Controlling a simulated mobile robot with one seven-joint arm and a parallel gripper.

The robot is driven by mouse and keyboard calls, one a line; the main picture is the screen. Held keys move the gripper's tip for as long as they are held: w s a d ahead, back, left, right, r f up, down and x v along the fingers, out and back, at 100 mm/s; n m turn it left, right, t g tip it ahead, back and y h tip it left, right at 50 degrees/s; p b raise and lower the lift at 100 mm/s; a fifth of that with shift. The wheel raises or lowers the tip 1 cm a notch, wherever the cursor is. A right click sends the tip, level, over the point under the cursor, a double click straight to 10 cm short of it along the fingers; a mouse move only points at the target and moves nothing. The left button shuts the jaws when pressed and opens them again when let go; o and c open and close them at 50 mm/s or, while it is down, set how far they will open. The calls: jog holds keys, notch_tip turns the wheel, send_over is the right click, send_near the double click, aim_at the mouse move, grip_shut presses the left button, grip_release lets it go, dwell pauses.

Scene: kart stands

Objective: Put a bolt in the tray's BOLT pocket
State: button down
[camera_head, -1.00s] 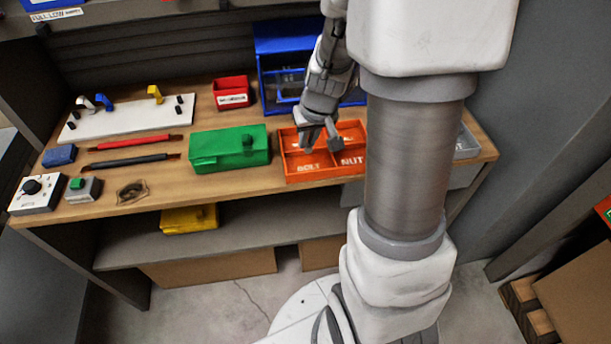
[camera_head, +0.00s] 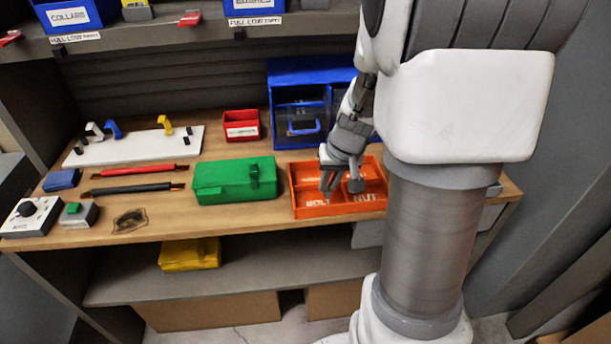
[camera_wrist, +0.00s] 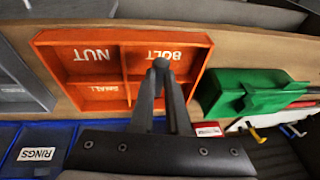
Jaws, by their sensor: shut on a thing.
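The orange tray (camera_head: 310,212) sits on the bench with its labelled pockets facing up. Its BOLT pocket (camera_head: 314,198) is front left and its NUT pocket is front right in the head view. In the wrist view the BOLT pocket (camera_wrist: 185,62) is at upper right. My gripper (camera_head: 341,184) points down over the tray's front pockets, near the divider between BOLT and NUT. In the wrist view my gripper (camera_wrist: 161,72) has its fingers converging on a small grey rounded piece, seemingly a bolt (camera_wrist: 160,64). Most of it is hidden; its height above the tray is unclear.
A green box (camera_head: 225,182) stands left of the tray. A blue bin unit (camera_head: 290,75) and a red bin (camera_head: 241,126) stand behind. Red (camera_head: 140,171) and black (camera_head: 138,188) rods lie further left. Bare bench lies in front of the green box.

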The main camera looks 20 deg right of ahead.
aim_at(325, 191)
jog(key=shift+w+a+f, duration=0.45)
jog(key=shift+a+f, duration=0.05)
jog(key=shift+f+b, duration=0.65)
jog(key=shift+f, duration=1.25)
jog(key=shift+f, duration=0.15)
jog(key=c, duration=0.9)
grip_release()
